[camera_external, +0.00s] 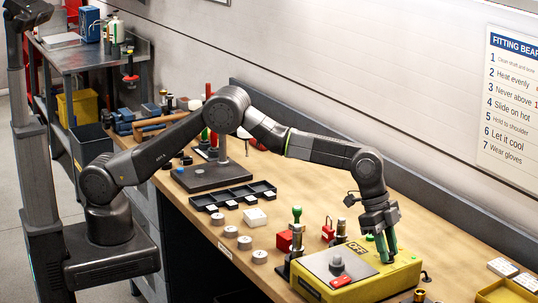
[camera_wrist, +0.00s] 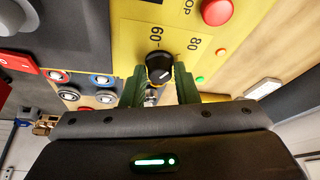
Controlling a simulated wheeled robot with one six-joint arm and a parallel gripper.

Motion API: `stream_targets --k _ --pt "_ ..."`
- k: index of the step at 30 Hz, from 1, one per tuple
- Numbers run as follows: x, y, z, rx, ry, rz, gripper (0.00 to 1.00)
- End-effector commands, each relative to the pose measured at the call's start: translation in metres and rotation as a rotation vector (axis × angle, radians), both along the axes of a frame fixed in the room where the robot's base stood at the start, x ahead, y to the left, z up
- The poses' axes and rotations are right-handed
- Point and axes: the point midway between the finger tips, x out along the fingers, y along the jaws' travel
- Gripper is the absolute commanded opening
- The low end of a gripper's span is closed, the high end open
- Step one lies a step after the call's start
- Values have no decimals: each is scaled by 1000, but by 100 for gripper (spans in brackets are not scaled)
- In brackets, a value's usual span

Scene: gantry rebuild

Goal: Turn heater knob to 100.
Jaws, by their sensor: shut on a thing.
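The heater is a yellow box (camera_external: 376,285) with a grey top plate, at the front right of the bench. Its knob (camera_wrist: 157,63) is black and round with a white mark, and it shows in the wrist view. Printed numbers 60 (camera_wrist: 157,36) and 80 (camera_wrist: 195,44) stand beside it on the yellow face; no 100 is readable. My gripper (camera_wrist: 160,74) has its green fingers on both sides of the knob and is shut on it. In the external view my gripper (camera_external: 385,246) reaches down onto the box and hides the knob. I cannot tell which number the mark points at.
A red button (camera_wrist: 216,11) and a small green light (camera_wrist: 200,79) are near the knob. A red block (camera_external: 284,241) and brass fittings stand left of the heater. A black tray (camera_external: 234,196) lies further back. A yellow-rimmed tray (camera_external: 507,291) is at the right.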

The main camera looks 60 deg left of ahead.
Motion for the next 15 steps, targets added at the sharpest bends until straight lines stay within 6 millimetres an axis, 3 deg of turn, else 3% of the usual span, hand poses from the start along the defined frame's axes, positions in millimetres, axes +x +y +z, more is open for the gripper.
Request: stream_targets --k 15 --pt "4 0 4 -2 -1 -488 4"
